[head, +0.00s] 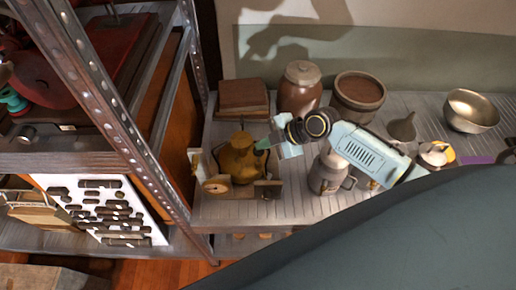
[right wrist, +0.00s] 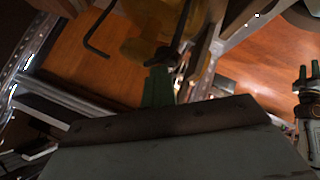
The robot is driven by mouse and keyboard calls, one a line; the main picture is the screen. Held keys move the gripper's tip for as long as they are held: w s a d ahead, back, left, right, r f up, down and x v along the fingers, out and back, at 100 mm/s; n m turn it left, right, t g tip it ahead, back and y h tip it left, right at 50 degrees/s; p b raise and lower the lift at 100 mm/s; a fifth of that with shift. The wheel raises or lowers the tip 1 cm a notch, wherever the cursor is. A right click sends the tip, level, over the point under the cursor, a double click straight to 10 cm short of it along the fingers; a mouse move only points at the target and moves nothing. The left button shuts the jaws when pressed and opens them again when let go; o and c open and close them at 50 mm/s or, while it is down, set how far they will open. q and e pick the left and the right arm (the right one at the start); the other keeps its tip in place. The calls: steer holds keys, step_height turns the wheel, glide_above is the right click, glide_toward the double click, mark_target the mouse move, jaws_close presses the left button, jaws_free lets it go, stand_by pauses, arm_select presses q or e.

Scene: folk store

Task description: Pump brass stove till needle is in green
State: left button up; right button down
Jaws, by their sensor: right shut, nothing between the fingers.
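The brass stove (head: 239,160) stands at the left end of the ribbed metal shelf in the head view, in a pan-like case with open flaps. Its rounded brass body also shows, blurred, at the top of the right wrist view (right wrist: 148,14). A small round dial-like disc (head: 215,186) sits at its front left; no needle or green zone can be made out. My right gripper (head: 264,144) is shut and empty, its green fingertips at the stove's upper right. In the right wrist view the fingertips (right wrist: 160,88) are close to a dark knob-like part (right wrist: 164,57); contact is unclear. A green-tipped gripper, apparently my left (right wrist: 307,75), shows at the right edge.
A metal can (head: 328,174) stands right of the stove. Behind are brown books (head: 243,97), a lidded jar (head: 299,88) and an open crock (head: 358,95). A funnel (head: 403,128) and metal bowl (head: 471,110) are farther right. A perforated rack post (head: 125,130) rises at left.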

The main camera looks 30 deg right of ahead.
steer(key=r+p, duration=0.1)
steer(key=r, duration=0.1)
steer(key=d+r+p, duration=0.1)
steer(key=r, duration=0.1)
steer(key=shift+w+r+p, duration=0.1)
steer(key=shift+w+p, duration=0.25)
steer(key=shift+w, duration=0.05)
steer(key=shift+r+p, duration=0.4)
steer(key=shift+r, duration=0.15)
steer(key=shift+s+f, duration=0.1)
steer(key=shift+a, duration=0.1)
stand_by(1.7)
